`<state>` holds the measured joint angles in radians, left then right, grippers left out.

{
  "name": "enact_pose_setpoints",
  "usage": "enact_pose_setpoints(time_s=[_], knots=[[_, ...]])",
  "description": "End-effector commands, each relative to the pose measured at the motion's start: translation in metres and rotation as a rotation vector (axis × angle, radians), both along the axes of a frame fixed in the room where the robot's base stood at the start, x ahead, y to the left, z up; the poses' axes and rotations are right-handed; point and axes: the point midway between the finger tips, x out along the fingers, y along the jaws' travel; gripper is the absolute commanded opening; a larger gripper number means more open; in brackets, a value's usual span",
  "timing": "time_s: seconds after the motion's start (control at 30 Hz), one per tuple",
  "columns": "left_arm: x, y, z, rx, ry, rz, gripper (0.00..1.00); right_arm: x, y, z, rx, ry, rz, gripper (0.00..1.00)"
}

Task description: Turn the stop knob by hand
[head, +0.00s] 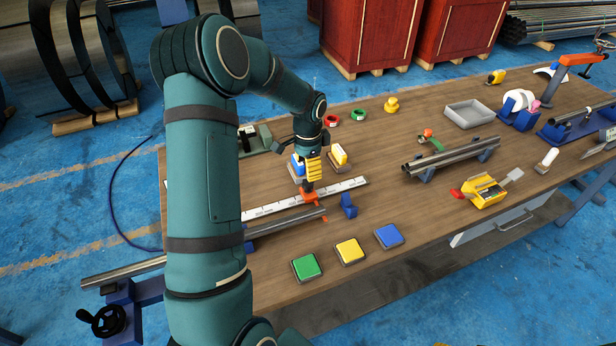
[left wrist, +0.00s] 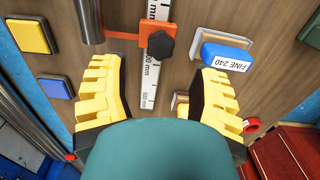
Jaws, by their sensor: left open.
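The stop knob is a black lobed knob (left wrist: 157,46) on an orange stop (left wrist: 128,29), which sits across a white millimetre scale (left wrist: 148,80) in the left wrist view. In the head view the orange stop (head: 312,197) is just below my left gripper (head: 310,178), on the scale (head: 345,187). My left gripper points down over the bench; its yellow ribbed fingers (left wrist: 157,82) are spread wide and empty. The knob lies ahead between them, apart from both. A steel tube (left wrist: 92,22) ends close to the stop. My right gripper is not in view.
A blue block marked FINE 240 (left wrist: 226,57) is close beside the right finger in the wrist view. Green (head: 306,267), yellow (head: 350,251) and blue (head: 389,236) pads lie along the front edge.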

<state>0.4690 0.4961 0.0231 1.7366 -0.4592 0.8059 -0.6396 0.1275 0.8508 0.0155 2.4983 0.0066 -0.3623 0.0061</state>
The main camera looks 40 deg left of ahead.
Motion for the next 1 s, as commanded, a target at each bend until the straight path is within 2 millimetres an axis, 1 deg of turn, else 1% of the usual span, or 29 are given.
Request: enact_pose_setpoints(time_s=[0.03,0.1,0.37,0.6,0.7,1.0], knots=[[0.000,0.000,-0.009,0.000,0.001,0.000,0.61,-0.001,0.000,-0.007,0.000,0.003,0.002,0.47],[0.000,0.000,-0.018,-0.001,0.002,0.000,0.61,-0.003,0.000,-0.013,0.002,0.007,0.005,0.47],[0.000,0.000,-0.046,-0.001,0.000,0.001,0.61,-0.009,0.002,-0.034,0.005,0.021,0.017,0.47],[0.000,0.000,-0.072,-0.001,0.000,0.001,0.61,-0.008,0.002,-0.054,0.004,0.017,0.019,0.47],[0.000,0.000,-0.067,-0.001,0.000,0.001,0.61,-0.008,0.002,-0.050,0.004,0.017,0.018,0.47],[0.000,0.000,-0.069,-0.001,0.000,0.001,0.61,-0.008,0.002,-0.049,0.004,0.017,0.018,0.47]])
